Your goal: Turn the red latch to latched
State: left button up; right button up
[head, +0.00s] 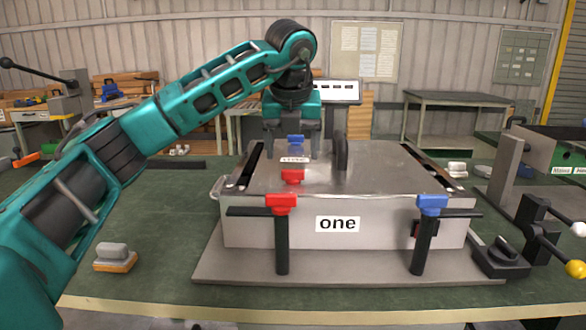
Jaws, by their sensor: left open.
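A grey metal box marked "one" (250,234) sits on a flat plate on the green table. A red latch handle (281,203) tops a dark upright post at the box's front left. A second red piece (292,176) is on the lid behind it; I cannot tell which is the task's latch. My left gripper (296,154) is open, pointing down over the back left of the lid, behind both red pieces. A blue piece (296,140) shows between its fingers; I cannot tell if they touch it. My right gripper is not in view.
A blue-topped post (432,204) stands at the box's front right, and a black handle (341,151) rises from the lid. Levers with white and yellow knobs (577,269) are at the right. A small grey-and-orange block (115,258) lies at the left. The front table strip is mostly clear.

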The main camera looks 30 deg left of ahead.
aim_at(293, 170)
pick_arm(q)
jog(key=x, duration=0.5)
jog(key=c, duration=1.1)
